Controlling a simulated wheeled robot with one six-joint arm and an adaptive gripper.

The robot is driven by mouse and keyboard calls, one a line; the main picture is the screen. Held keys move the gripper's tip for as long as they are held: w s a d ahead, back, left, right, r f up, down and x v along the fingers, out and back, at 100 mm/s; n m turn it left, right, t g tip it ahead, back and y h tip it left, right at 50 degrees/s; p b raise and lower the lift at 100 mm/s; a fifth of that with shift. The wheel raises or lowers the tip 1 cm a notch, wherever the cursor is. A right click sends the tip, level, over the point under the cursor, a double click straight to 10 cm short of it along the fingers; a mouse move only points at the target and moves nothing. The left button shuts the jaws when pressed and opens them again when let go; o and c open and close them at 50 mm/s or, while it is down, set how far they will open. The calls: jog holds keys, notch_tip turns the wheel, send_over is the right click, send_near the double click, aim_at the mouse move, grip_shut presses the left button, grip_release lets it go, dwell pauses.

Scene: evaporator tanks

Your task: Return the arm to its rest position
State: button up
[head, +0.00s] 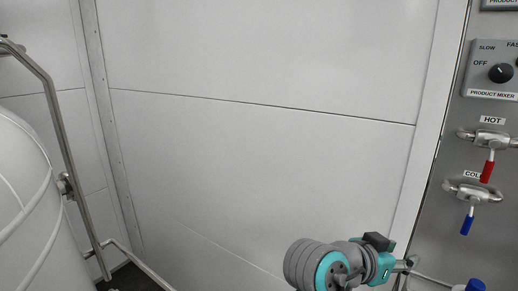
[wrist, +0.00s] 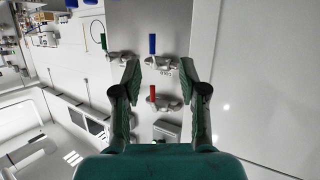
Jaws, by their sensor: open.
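My arm shows at the bottom right of the head view, grey and teal, with my gripper (head: 406,265) at its right end, partly cut off below. In the wrist view my gripper (wrist: 161,72) is open, its two green-padded fingers wide apart with nothing held between them. Beyond the fingers is the steel valve panel, upside down in this view. Its red-handled HOT valve (wrist: 153,96) and blue-handled COLD valve (wrist: 152,46) appear between and above the fingers, apart from them.
In the head view, the panel carries a HOT valve (head: 488,168), a COLD valve (head: 470,214) and a PRODUCT MIXER knob (head: 501,73). A white rounded tank (head: 25,190) and a metal rail (head: 70,170) stand at left. A bare white wall (head: 270,150) fills the middle.

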jog(key=s+a+f+n+t+y, duration=0.15)
jog(key=f+n, duration=0.25)
jog(key=f, duration=0.4)
jog(key=s+f+n+t+y, duration=0.2)
jog(key=f+n+t, duration=0.1)
jog(key=f, duration=0.5)
jog(key=s+f+n+t+y, duration=0.2)
jog(key=f+n, duration=0.2)
jog(key=f, duration=0.3)
jog(key=s+a+f+n+y, duration=0.1)
jog(key=s+a+f+y, duration=0.1)
jog(key=s+f, duration=0.15)
jog(key=s+a+f+n+t+y, duration=0.1)
jog(key=s+f, duration=0.1)
jog(key=s, duration=0.3)
jog(key=s+a+f+n+y, duration=0.1)
jog(key=s+a+f+y, duration=0.1)
jog(key=s+f, duration=0.15)
jog(key=s+a+r+m+y, duration=0.1)
jog(key=s+r, duration=0.1)
jog(key=s, duration=0.9)
jog(key=s+a+r+t+y, duration=0.1)
jog(key=s+r, duration=0.2)
jog(key=s, duration=0.8)
jog(key=shift+r+m, duration=0.25)
jog(key=shift+m, duration=0.15)
